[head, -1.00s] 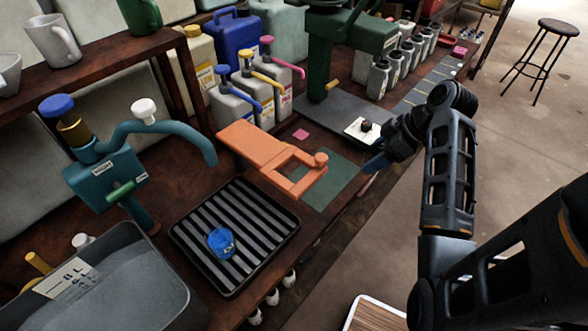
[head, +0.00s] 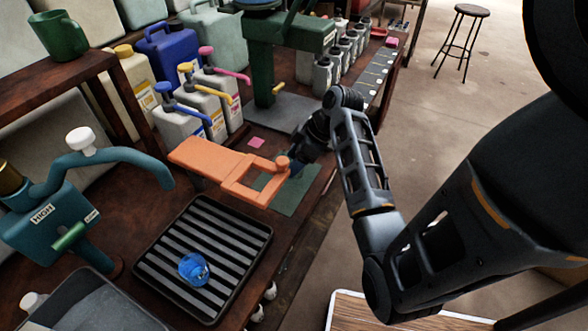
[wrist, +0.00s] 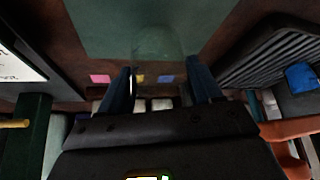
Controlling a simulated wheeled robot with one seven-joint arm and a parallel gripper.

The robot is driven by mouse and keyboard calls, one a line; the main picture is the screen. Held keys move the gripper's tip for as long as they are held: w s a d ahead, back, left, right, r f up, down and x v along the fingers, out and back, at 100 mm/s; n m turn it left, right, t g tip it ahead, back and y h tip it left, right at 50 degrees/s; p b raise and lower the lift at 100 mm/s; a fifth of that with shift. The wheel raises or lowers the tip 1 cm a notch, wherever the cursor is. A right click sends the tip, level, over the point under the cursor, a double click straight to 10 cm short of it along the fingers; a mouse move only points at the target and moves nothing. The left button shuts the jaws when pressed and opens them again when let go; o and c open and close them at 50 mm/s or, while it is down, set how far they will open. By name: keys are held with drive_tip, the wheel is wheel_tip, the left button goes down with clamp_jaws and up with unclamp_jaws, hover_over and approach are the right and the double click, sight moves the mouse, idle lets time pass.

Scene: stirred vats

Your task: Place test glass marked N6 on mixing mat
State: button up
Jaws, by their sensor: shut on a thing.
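My gripper (head: 298,168) is low over the back part of the green mat (head: 293,203), close to the knob end of the orange bracket. In the wrist view my gripper (wrist: 160,68) has its two blue fingers apart around a faint, clear glass (wrist: 158,42). The glass is hard to see, and no N6 mark can be read. The green mat (wrist: 105,30) fills the top of the wrist view, behind the glass. I cannot tell whether the glass touches the mat. In the head view the glass is hidden by my gripper.
The orange bracket (head: 207,160) reaches over the mat's left side. A green stand (head: 262,65) and jugs (head: 215,90) are behind. The mat's front right part is clear.

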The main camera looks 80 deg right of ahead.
drive_tip(key=shift+f, duration=2)
drive_tip(key=shift+f, duration=0.1)
drive_tip(key=o, duration=1.4)
drive_tip(key=v, duration=1.2)
